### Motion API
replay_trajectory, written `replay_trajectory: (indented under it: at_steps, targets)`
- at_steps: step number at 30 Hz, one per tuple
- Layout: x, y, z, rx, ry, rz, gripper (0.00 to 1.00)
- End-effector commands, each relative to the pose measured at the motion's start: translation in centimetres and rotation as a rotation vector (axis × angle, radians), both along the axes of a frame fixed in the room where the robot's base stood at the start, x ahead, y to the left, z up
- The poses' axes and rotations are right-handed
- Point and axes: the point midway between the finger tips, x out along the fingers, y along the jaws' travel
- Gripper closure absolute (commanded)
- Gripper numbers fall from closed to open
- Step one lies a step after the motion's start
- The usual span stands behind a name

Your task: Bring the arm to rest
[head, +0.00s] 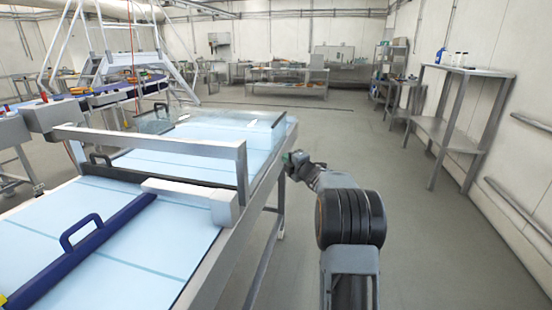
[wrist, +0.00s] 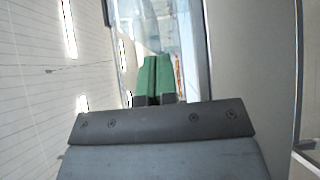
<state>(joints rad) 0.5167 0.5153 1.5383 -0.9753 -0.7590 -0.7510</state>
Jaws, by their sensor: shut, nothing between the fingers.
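My gripper (wrist: 154,78) shows in the wrist view with its two green fingers side by side, shut and empty. In the head view my arm reaches forward in the right middle, just beyond the right edge of the conveyor (head: 265,185). My gripper end (head: 287,157) is small there, mostly hidden behind my wrist, close to the conveyor's metal side rail. I cannot tell whether it touches the rail.
The conveyor has a pale blue belt, a metal arch (head: 150,143), a clear cover (head: 225,122) and a dark blue bar (head: 95,250). A metal side table (head: 465,105) stands by the right wall. The floor (head: 440,240) between is clear.

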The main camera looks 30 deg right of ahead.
Motion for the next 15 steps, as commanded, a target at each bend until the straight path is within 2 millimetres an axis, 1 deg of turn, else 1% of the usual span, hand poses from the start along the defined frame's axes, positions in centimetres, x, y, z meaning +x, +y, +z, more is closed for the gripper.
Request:
replay_trajectory:
  at_steps: [7, 10, 11, 13, 14, 15]
  targets:
    - [-0.4, 0.1, -0.1, 0.021, 0.008, -0.002, 1.0]
    - [-0.4, -1.2, -1.2, 0.097, 0.067, -0.083, 1.0]
    - [-0.5, -1.9, -2.1, 0.139, 0.098, -0.125, 1.0]
    - [-1.6, -3.6, -5.4, 0.275, 0.202, -0.262, 1.0]
    - [-2.5, -4.3, -6.7, 0.344, 0.248, -0.334, 1.0]
    - [-4.0, -4.8, -7.8, 0.441, 0.305, -0.434, 1.0]
